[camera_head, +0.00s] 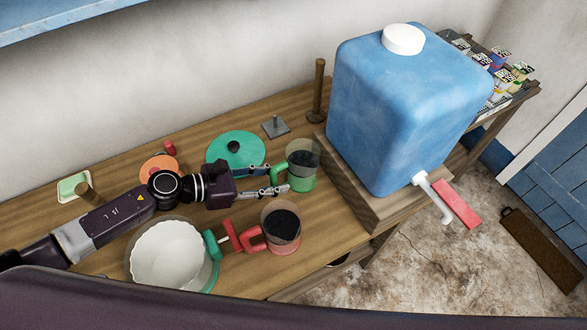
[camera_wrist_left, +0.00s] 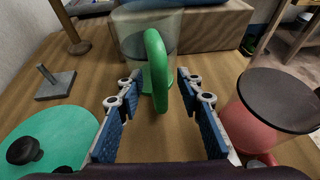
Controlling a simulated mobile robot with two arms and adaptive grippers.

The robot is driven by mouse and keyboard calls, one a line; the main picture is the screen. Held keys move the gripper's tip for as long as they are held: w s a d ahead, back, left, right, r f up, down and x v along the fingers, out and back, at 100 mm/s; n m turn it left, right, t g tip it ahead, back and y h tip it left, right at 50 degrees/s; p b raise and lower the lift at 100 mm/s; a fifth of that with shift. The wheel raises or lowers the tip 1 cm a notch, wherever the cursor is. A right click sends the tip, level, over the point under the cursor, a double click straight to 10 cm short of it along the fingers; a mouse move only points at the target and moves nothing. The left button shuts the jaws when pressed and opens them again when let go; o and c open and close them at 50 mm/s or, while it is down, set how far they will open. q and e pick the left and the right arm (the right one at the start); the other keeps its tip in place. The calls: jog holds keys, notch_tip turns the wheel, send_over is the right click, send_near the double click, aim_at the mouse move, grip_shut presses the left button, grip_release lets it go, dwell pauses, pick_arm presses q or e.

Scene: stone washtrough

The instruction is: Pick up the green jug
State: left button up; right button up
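The green jug (camera_head: 303,181) stands upright on the wooden table, left of the big blue container. It has a clear upper wall, dark inside, and a green handle facing my left gripper. My left gripper (camera_head: 277,179) is open, with its fingers pointing at the jug. In the left wrist view the green handle (camera_wrist_left: 156,65) lies between the two blue-padded fingers, with gaps on both sides. The jug's clear body (camera_wrist_left: 137,22) is just beyond the fingertips. My right gripper is not in view.
A red jug (camera_head: 284,246) stands close, in front of the green one. A white bowl-like vessel (camera_head: 167,255) is nearer. A teal lid (camera_head: 219,146) lies behind the gripper. The blue container (camera_head: 395,100) with a tap stands on a wooden block (camera_head: 350,187), at right.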

pick_arm(q)
grip_shut()
dwell(0.3)
jog(key=shift+r, duration=0.1)
jog(key=shift+s+r, duration=1.7)
jog(key=shift+r, duration=9.4)
jog(key=s+a+f+n+t+y, duration=0.1)
jog(key=s+a, duration=0.3)
jog(key=a, duration=0.5)
jog(key=shift+a+f+n+t, duration=0.4)
jog(key=shift+f+t, duration=0.1)
jog(key=shift+f, duration=0.2)
